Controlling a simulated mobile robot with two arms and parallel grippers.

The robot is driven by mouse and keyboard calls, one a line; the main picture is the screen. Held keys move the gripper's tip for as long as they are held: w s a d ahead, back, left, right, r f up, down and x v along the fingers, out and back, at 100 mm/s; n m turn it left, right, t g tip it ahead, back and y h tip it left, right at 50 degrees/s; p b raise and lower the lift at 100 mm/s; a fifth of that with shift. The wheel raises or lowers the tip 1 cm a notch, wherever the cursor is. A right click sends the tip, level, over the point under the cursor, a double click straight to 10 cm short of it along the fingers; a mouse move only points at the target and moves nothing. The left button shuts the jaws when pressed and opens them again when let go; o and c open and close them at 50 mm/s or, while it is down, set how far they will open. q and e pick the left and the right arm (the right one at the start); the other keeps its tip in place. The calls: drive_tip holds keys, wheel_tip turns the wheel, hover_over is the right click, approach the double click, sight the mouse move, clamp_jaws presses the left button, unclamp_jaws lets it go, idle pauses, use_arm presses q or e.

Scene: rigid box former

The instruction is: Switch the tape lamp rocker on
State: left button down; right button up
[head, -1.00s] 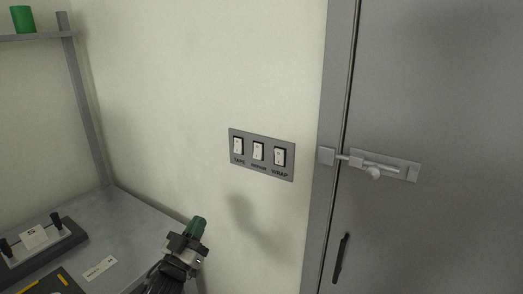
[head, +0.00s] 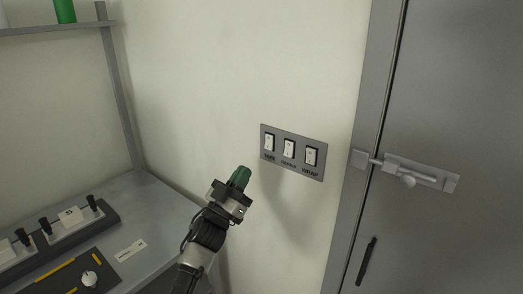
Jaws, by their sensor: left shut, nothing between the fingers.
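A grey switch plate (head: 319,176) is on the wall with three white rockers in a row. The tape lamp rocker (head: 269,142) is the leftmost, above a label that reads TAPE. The middle rocker (head: 289,148) has a label too small to read surely, and the right rocker (head: 311,156) is marked WRAP. My left gripper (head: 240,177), with green fingertips, is shut and empty. In the picture it is just below and left of the plate, apart from the tape rocker. My right gripper is not in view.
A grey door (head: 460,90) with a slide bolt (head: 412,174) and a dark handle (head: 367,261) stands right of the plate. A grey bench (head: 150,205) at left holds a dark block with black knobs and a small label card (head: 130,250). A shelf (head: 50,29) carries a green container (head: 64,11).

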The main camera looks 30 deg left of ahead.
sight(268, 146)
use_arm(q)
drive_tip(key=w, duration=0.2)
drive_tip(key=w+r+p, duration=0.1)
drive_tip(key=w, duration=0.1)
drive_tip(key=w+r+p, duration=0.1)
drive_tip(key=w, duration=0.1)
drive_tip(key=shift+w+d+r, duration=0.25)
drive_tip(key=shift+w, duration=0.05)
drive_tip(key=shift+w+f, duration=0.15)
drive_tip(key=shift+w, duration=0.35)
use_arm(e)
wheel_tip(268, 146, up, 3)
use_arm(q)
drive_tip(key=b, duration=0.1)
drive_tip(key=f+b, duration=0.1)
drive_tip(key=shift+w+t+b, duration=0.2)
drive_tip(key=shift+t+b, duration=0.1)
drive_tip(key=shift+w+d+r, duration=0.1)
drive_tip(key=shift+w+r, duration=0.05)
drive_tip(key=shift+r, duration=0.25)
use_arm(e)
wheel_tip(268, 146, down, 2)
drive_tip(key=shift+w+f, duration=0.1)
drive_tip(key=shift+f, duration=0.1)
